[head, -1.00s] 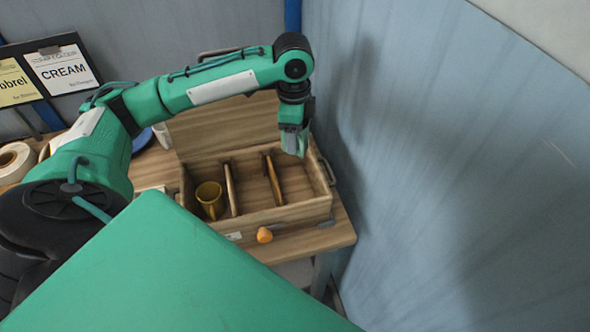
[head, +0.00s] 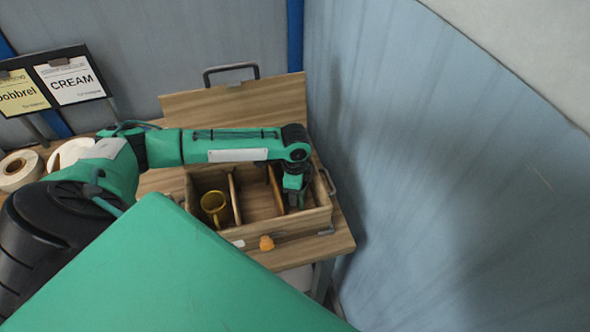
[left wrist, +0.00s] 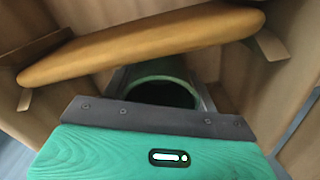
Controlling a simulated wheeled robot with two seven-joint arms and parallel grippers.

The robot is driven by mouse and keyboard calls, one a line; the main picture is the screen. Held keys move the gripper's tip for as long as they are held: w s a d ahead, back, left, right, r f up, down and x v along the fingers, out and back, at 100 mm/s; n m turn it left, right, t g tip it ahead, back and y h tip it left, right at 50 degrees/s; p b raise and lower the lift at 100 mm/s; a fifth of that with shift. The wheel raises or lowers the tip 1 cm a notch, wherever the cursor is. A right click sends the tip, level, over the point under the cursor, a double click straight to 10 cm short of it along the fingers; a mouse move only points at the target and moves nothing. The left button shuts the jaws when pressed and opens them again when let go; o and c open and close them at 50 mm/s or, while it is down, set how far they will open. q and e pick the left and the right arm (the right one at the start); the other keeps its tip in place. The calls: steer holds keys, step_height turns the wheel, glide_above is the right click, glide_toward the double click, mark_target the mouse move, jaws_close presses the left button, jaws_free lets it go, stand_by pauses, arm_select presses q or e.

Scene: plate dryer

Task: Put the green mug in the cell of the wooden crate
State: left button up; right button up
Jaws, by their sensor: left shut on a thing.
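The wooden crate (head: 285,222) stands on the table with its lid open at the back. Two dividers split it into three cells. My left gripper (head: 294,203) reaches down into the right cell. In the left wrist view, my left gripper (left wrist: 160,92) is shut on the green mug (left wrist: 160,70), with a finger on each side of it. The mug's round rim and dark inside show there, beside a rounded wooden divider (left wrist: 140,45). In the head view the mug is hidden by the gripper and arm. Whether it touches the crate floor I cannot tell. My right gripper is not in view.
A yellow mug (head: 214,206) stands in the crate's left cell; the middle cell looks empty. A small orange object (head: 266,243) is at the crate's front. Tape rolls (head: 18,170) and label signs (head: 70,80) are at left. A blue-grey wall (head: 430,180) rises close on the right.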

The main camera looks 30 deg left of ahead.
arm_select(q)
steer(key=shift+f, duration=0.25)
steer(key=o, duration=1.1)
steer(key=shift+f, duration=0.1)
steer(key=shift+o, duration=0.2)
step_height(320, 180, up, 12)
steer(key=b, duration=0.3)
